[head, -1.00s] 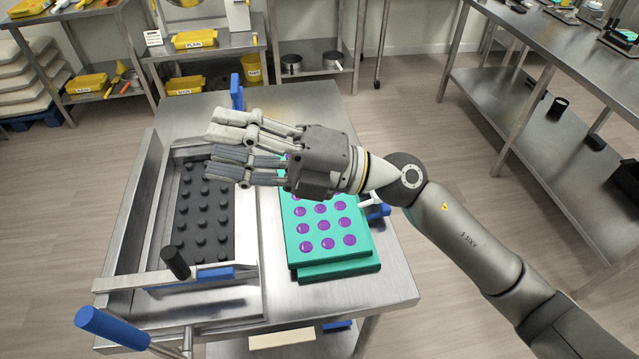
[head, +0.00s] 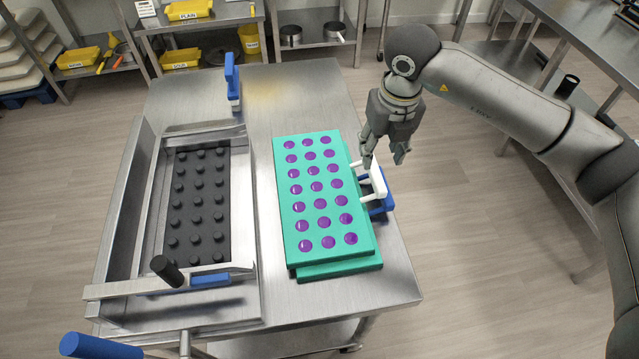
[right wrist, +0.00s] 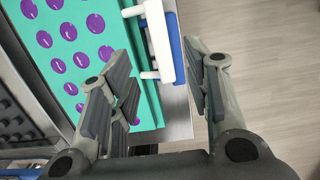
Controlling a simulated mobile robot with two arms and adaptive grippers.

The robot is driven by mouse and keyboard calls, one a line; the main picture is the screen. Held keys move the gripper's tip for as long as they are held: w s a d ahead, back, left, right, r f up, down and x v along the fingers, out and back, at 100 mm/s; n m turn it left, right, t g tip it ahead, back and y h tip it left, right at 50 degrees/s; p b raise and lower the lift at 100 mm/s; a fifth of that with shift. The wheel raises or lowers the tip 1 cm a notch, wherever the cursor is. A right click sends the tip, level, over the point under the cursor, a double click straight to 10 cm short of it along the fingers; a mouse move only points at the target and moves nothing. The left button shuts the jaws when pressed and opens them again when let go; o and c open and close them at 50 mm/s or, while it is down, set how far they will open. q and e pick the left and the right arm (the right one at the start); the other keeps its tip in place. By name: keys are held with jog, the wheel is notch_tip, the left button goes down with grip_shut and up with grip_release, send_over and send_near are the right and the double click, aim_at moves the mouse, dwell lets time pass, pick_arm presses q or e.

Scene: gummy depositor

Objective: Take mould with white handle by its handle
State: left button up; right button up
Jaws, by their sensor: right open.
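The mould with white handle (head: 312,187) is a green slab with rows of purple filled cavities, lying on top of another green mould (head: 340,270) on the steel table. Its white handle (head: 374,181) sticks out from the right side, above a blue handle (head: 383,203). My right gripper (head: 384,158) is open and empty, pointing down just behind and above the white handle. In the right wrist view the white handle (right wrist: 159,42) lies between and ahead of the open fingers (right wrist: 165,98), apparently not touched. My left gripper is not in view.
Left of the moulds stands the steel depositor frame (head: 120,215) with a black studded plate (head: 197,205) and a blue-handled lever (head: 100,346). A blue upright handle (head: 232,82) stands at the back. The table's right edge lies close beside the handles, with open floor beyond.

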aim_at(376, 172)
jog(key=shift+w+f, duration=0.15)
jog(key=shift+f, duration=0.7)
notch_tip(376, 172, down, 4)
jog(key=p, duration=0.2)
jog(key=shift+w+f+p, duration=0.1)
jog(key=shift+w+p, duration=0.05)
jog(key=shift+p, duration=0.15)
jog(key=shift+w+f, duration=0.15)
jog(key=shift+f, duration=0.4)
grip_shut()
